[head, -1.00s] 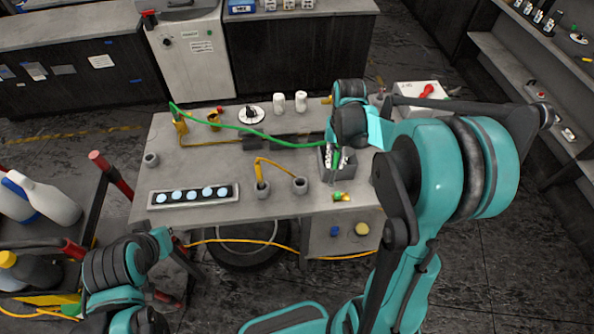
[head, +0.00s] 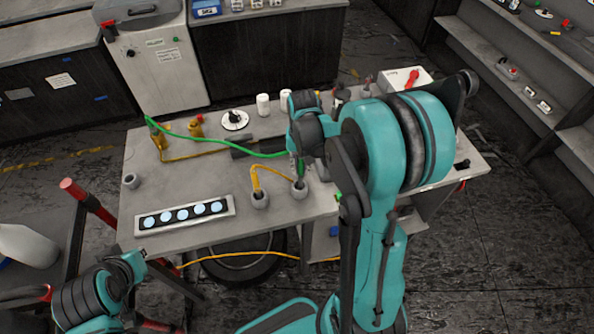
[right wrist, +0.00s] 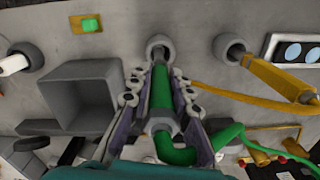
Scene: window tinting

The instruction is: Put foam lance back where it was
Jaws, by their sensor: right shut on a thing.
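The foam lance, a green rod with a grey tip, shows in the right wrist view (right wrist: 162,92), and a bit of it shows in the head view (head: 301,168). My right gripper (right wrist: 160,85) is shut around it. The lance's tip points into the mouth of a round grey cup holder (right wrist: 158,44), also in the head view (head: 299,190); I cannot tell how deep it sits. A green hose (head: 220,142) runs from the lance to the left. My left gripper (head: 140,257) is low at the left, away from the table; its fingers are unclear.
A yellow lance (head: 255,181) stands in the neighbouring cup (head: 260,200). A square grey box (right wrist: 80,97) is beside the lance in the wrist view. A strip of round lights (head: 186,214), white bottles (head: 263,105) and a red-switch box (head: 404,78) stand on the table.

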